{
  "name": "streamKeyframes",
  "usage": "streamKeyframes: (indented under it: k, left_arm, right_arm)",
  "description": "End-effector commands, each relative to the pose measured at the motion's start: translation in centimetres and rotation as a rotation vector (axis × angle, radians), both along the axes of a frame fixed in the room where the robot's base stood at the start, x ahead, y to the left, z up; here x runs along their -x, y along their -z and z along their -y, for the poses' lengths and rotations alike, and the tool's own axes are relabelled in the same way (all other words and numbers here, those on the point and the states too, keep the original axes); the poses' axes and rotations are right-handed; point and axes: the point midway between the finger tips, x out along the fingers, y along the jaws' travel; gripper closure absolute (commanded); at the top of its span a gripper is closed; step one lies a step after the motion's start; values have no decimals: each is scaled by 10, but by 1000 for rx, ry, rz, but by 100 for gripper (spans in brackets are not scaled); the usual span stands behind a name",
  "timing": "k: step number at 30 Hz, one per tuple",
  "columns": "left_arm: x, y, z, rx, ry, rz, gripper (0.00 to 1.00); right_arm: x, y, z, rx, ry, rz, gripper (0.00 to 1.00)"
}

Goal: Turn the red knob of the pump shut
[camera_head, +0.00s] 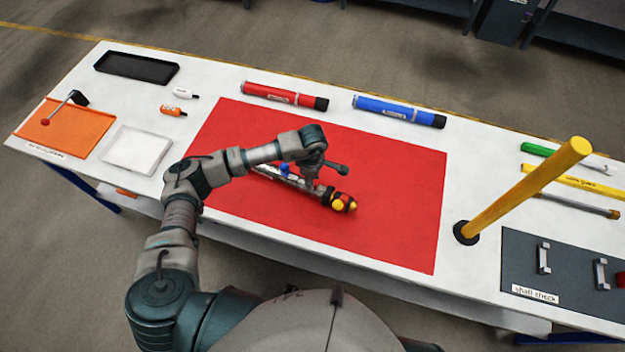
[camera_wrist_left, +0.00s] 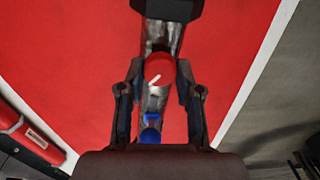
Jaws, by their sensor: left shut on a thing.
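The pump (camera_head: 293,180) is a grey metal tube lying on the red mat (camera_head: 398,215), with a black and yellow end (camera_head: 343,202) to the right. A blue knob (camera_head: 284,169) stands on it; it also shows in the left wrist view (camera_wrist_left: 150,135). The red knob (camera_wrist_left: 157,66), with a white mark on top, sits between the fingers of my left gripper (camera_wrist_left: 160,76), which is shut on it. In the head view my left gripper (camera_head: 317,181) is over the pump and hides the red knob. My right gripper is not in view.
A red tube (camera_head: 283,96) and a blue tube (camera_head: 398,110) lie behind the mat. A yellow post (camera_head: 522,191) rises to the right. An orange tray (camera_head: 62,128), white tray (camera_head: 135,150) and black tray (camera_head: 136,67) are at left. The mat's right part is clear.

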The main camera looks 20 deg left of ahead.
Motion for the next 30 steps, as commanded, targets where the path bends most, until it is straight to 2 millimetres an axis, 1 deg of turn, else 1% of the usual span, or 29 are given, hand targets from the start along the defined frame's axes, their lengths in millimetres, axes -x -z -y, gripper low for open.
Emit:
streamKeyframes:
  k: [9, 24, 25, 26, 27, 30]
  left_arm:
    - [0, 0, 0, 1, -102, 2, 100]
    - [0, -1, 0, 0, -117, 2, 100]
    - [0, -1, 0, 0, -117, 2, 58]
    - [0, -1, 0, 0, -117, 2, 51]
    - [0, -1, 0, 0, -117, 1, 41]
    - [0, -1, 0, 0, -116, 1, 40]
  right_arm:
    - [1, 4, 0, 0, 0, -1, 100]
    - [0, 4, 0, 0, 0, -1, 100]
    - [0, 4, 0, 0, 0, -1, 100]
    - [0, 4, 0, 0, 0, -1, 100]
    - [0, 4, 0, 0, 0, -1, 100]
    - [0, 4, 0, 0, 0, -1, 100]
